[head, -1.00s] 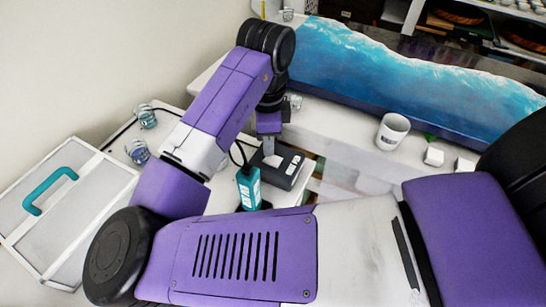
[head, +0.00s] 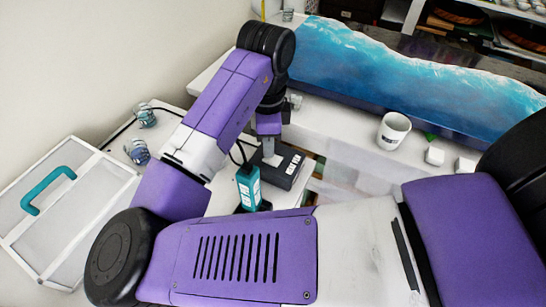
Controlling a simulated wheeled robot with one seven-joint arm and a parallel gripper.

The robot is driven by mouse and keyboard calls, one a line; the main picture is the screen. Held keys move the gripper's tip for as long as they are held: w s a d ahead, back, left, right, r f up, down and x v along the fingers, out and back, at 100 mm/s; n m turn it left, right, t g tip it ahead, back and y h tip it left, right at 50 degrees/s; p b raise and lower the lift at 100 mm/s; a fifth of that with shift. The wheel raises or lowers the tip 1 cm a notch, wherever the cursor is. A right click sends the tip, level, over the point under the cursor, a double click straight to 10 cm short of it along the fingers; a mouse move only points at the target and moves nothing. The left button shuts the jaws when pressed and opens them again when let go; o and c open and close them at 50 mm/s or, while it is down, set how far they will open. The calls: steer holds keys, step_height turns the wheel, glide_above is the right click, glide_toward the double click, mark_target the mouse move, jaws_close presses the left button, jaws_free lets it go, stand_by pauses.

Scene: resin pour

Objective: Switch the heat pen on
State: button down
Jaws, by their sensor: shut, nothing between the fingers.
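A teal tool with a white label (head: 248,187), which looks like the heat pen, stands upright on the white side surface, partly behind my arm. A dark cable runs up beside it. Just behind and to its right lies a dark box with white buttons or switches (head: 282,170). My gripper (head: 268,153) points down at the left part of this box, its fingers shut and empty. Its tips are at or just above the box top; I cannot tell whether they touch. My arm hides part of the surface around it.
A white mug (head: 393,131) and small white blocks (head: 435,156) stand on the bench to the right. A blue resin panel (head: 410,80) lies behind. Glass jars (head: 138,151) and a framed cover with a teal handle (head: 62,200) are at left.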

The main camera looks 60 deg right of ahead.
steer(key=shift+f+b, duration=0.4)
steer(key=shift+f, duration=0.15)
stand_by(0.4)
steer(key=shift+r+p, duration=3.05)
steer(key=shift+r, duration=0.55)
steer(key=shift+f, duration=0.1)
